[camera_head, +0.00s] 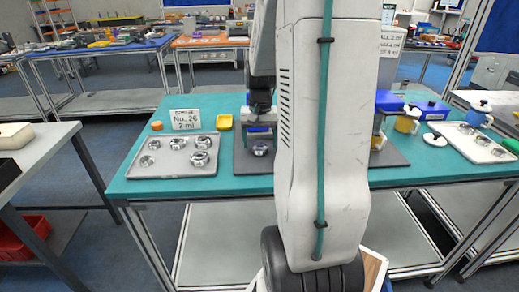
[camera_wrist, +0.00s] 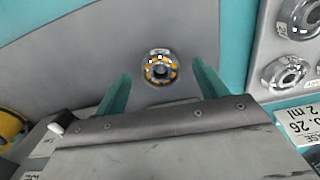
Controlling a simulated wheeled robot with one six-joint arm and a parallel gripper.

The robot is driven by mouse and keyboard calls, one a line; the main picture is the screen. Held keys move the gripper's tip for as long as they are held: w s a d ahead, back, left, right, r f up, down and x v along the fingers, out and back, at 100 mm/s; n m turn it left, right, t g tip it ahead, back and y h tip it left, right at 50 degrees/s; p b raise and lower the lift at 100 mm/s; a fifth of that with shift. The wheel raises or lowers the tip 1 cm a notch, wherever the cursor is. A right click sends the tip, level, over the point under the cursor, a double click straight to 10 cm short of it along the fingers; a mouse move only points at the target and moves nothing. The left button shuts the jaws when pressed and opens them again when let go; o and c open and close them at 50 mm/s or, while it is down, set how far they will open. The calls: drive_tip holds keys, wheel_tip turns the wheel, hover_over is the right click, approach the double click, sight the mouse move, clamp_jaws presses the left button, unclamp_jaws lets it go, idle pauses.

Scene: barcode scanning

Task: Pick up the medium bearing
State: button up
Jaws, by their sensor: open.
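A single round bearing (camera_head: 260,151) with a shiny ring lies on a dark grey mat (camera_head: 246,168) on the green table. In the wrist view the bearing (camera_wrist: 160,67) shows a yellow-orange cage and a dark centre hole. My gripper (camera_head: 260,108) is above the bearing and points down. In the wrist view its two green fingers are spread, and the bearing appears between and just beyond the fingertips (camera_wrist: 160,77). Nothing is held. Several other shiny bearings stand in a grey tray (camera_head: 135,168) to the left. Which bearing is the medium one by size, I cannot tell for sure.
A sign (camera_head: 185,119) stands behind the tray. At the right are a blue box (camera_head: 430,110), a yellow container (camera_head: 406,125) and a white tray (camera_head: 470,147). My arm hides the middle of the table.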

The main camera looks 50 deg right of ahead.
drive_tip(key=shift+f, duration=0.65)
drive_tip(key=c, duration=1.2)
drive_tip(key=shift+o, duration=0.2)
drive_tip(key=shift+r, duration=0.15)
